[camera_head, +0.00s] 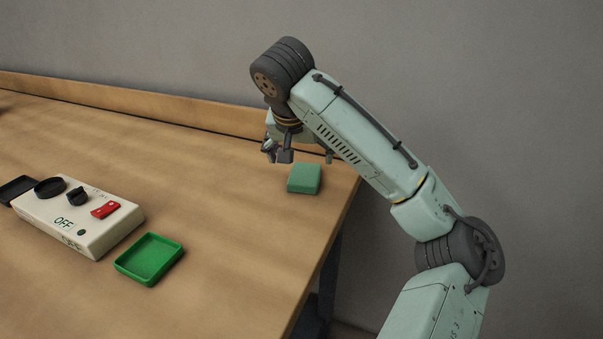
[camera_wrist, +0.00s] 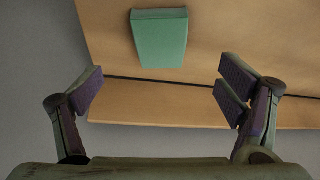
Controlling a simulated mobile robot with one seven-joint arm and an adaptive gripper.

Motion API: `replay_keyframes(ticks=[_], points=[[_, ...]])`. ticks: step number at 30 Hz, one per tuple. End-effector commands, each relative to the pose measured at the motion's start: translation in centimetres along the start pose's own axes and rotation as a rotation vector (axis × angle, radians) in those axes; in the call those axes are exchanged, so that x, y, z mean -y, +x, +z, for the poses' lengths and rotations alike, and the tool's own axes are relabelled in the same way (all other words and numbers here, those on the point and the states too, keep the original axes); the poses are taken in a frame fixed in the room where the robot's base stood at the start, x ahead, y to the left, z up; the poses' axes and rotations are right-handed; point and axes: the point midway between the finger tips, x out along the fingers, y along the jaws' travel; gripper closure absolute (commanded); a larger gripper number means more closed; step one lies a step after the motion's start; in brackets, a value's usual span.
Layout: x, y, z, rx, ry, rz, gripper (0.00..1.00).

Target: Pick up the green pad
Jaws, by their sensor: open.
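The green pad (camera_head: 305,178) is a muted green block lying on the wooden table near its right end in the head view. It also shows at the top of the wrist view (camera_wrist: 159,38), ahead of the fingers and roughly centred between them. My gripper (camera_head: 300,157) is above the table, behind and slightly left of the pad in the head view. In the wrist view its two fingers (camera_wrist: 159,88) are wide apart with nothing between them. The gripper is apart from the pad. Part of the gripper is hidden by my arm in the head view.
A bright green shallow tray (camera_head: 150,258) sits at the front, beside a cream control box (camera_head: 78,217) marked OFF with black knobs and a red switch. A raised wooden ledge (camera_head: 130,108) runs along the back. The table between tray and pad is clear.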

Motion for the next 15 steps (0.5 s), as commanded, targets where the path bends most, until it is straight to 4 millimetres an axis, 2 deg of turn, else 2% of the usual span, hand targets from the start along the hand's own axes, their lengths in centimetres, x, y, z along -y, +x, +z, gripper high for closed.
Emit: replay_keyframes(ticks=[4, 11, 15], points=[[0.0, 2.2, 0.0, 0.003, 0.000, 0.001, 0.12], [0.0, 4.0, -0.1, 0.000, 0.000, 0.001, 0.12], [0.0, 6.0, -0.3, 0.002, -0.001, 0.002, 0.12]])
